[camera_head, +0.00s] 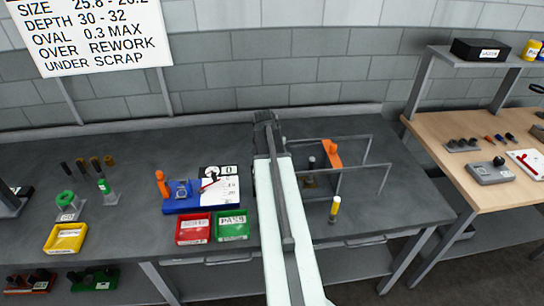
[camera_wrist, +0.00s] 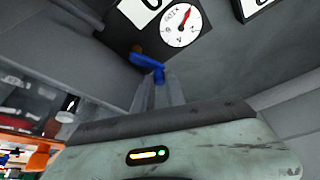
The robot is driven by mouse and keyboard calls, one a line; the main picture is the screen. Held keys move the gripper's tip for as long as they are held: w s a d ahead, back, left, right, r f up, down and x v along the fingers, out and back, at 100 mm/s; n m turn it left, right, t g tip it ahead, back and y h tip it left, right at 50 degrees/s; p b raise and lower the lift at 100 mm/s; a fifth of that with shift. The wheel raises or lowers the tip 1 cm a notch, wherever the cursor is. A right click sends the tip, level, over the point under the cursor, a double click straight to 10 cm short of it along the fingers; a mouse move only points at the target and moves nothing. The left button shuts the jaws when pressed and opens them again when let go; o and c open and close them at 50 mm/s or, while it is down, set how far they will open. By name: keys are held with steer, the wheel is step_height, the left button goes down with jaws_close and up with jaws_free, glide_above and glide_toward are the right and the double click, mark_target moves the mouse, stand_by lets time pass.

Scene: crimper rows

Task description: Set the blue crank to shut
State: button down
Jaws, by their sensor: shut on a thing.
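The blue crank (camera_wrist: 147,62) shows in the wrist view, just beyond my fingertips, below a round white dial (camera_wrist: 182,26) with a red needle. My gripper (camera_wrist: 160,82) is shut on the crank, with its fingers at the blue end piece. The crank's far side and its mount are partly hidden. In the head view my gripper (camera_head: 266,120) is at the back of the dark bench, and my arm hides the blue crank there.
A blue-based tool with an orange handle (camera_head: 162,184) stands left of my arm. Red (camera_head: 194,229) and green (camera_head: 233,226) bins sit in front of it. A grey rail frame (camera_head: 378,178), an orange lever (camera_head: 332,153) and a yellow-topped post (camera_head: 335,207) stand to the right.

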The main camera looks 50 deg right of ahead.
steer(key=shift+s+d+m+g, duration=0.15)
steer(key=shift+d+m+g, duration=0.15)
steer(key=shift+m, duration=0.55)
steer(key=shift+s+d+m+g, duration=0.15)
steer(key=shift+m+g, duration=0.25)
steer(key=shift+m, duration=0.45)
steer(key=c, duration=1.4)
jaws_free()
